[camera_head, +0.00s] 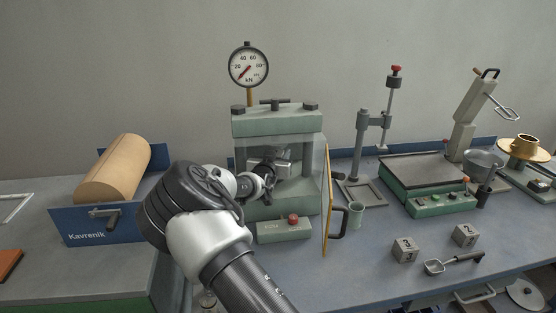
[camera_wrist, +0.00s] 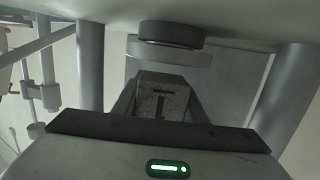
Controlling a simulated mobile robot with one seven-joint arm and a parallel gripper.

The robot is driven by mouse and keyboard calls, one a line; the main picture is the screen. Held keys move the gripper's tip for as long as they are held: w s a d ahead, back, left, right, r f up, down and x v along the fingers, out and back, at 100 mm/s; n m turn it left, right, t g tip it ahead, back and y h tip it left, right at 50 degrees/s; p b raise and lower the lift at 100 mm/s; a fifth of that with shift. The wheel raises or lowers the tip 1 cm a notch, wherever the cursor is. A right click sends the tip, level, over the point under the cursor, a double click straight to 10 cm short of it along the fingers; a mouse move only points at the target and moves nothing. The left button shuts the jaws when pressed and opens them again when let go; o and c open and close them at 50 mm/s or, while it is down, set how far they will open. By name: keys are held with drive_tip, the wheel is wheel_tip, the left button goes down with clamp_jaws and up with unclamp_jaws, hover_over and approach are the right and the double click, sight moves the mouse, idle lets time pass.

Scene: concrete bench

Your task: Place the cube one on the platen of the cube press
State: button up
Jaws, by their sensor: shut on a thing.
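The cube press (camera_head: 277,122) is a green frame at the centre of the bench, with its clear guard swung open to the right. My gripper (camera_head: 268,168) reaches into its opening, where the fingers are hard to make out. In the wrist view my gripper (camera_wrist: 160,92) is shut on cube one (camera_wrist: 158,86), a grey speckled cube with a dark mark on its face. A round platen (camera_wrist: 168,50) shows just beyond the cube, at the top of this seemingly upside-down view. A gap seems to separate them; contact cannot be told. The cube is not clear in the head view.
The press columns (camera_wrist: 90,65) stand close on both sides. The open guard (camera_head: 327,200) stands right of the press. Two other cubes (camera_head: 404,250) (camera_head: 465,236) and a scoop (camera_head: 455,263) lie at the right front. A control box (camera_head: 284,229) sits before the press.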

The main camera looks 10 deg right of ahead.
drive_tip(key=shift+f, duration=0.65)
drive_tip(key=shift+f, duration=0.2)
drive_tip(key=o, duration=1.4)
drive_tip(key=shift+c, duration=0.2)
